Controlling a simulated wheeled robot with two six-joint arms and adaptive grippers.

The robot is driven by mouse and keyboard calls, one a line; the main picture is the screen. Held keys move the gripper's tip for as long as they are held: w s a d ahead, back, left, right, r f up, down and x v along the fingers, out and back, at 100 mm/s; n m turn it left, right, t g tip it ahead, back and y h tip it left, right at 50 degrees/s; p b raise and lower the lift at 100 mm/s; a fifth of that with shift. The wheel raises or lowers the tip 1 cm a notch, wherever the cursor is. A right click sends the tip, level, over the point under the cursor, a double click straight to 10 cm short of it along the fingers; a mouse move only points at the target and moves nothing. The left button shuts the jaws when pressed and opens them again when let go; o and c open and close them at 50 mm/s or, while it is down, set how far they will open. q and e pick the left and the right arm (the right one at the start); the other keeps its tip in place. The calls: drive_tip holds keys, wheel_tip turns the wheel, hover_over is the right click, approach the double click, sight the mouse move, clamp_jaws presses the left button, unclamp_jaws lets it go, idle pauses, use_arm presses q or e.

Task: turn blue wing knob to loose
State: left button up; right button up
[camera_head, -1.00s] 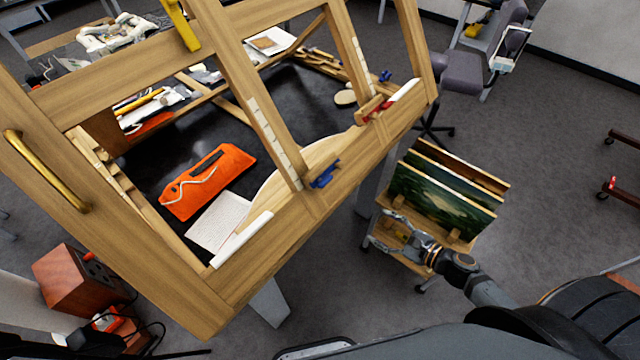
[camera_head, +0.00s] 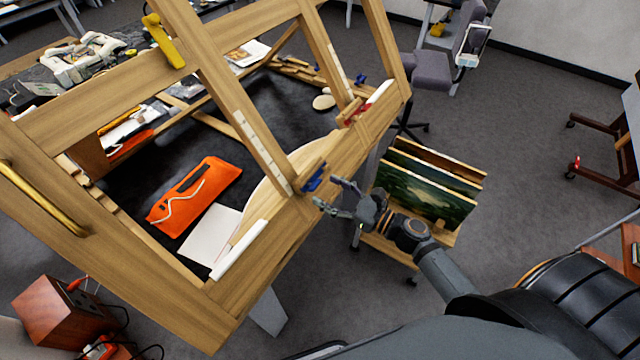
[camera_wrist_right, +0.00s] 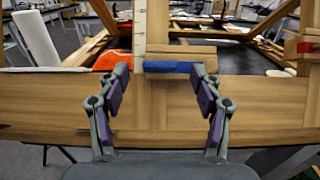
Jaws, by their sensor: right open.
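The blue wing knob (camera_head: 314,178) sits at the foot of a wooden upright with a pale scale strip, on the front beam of the wooden frame (camera_head: 262,240). In the right wrist view the blue knob (camera_wrist_right: 168,67) appears as a level blue bar between the fingers, in front of a small wooden block. My right gripper (camera_head: 331,194) is open, close in front of the knob; its fingers (camera_wrist_right: 160,76) stand on either side of it with gaps. Whether they reach as deep as the knob cannot be told. My left gripper is not in view.
A red knob (camera_head: 352,112) sits further along the beam, with another blue one (camera_head: 360,79) behind. A cart with paintings (camera_head: 425,190) stands right of the frame, close to my right arm. An orange pouch (camera_head: 195,195) and white paper (camera_head: 210,232) lie inside the frame.

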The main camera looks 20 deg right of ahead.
sight(318, 186)
drive_tip(key=shift+r+p+x, duration=0.2)
drive_tip(key=shift+p+x, duration=0.25)
drive_tip(key=shift+x, duration=0.8)
drive_tip(key=shift+w+a+f, duration=0.2)
drive_tip(key=shift+w+a, duration=0.05)
drive_tip(key=shift+w, duration=0.05)
drive_tip(key=shift+d, duration=0.1)
drive_tip(key=c, duration=1.1)
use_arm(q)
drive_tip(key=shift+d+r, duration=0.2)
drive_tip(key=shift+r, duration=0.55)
use_arm(e)
drive_tip(key=shift+c, duration=0.2)
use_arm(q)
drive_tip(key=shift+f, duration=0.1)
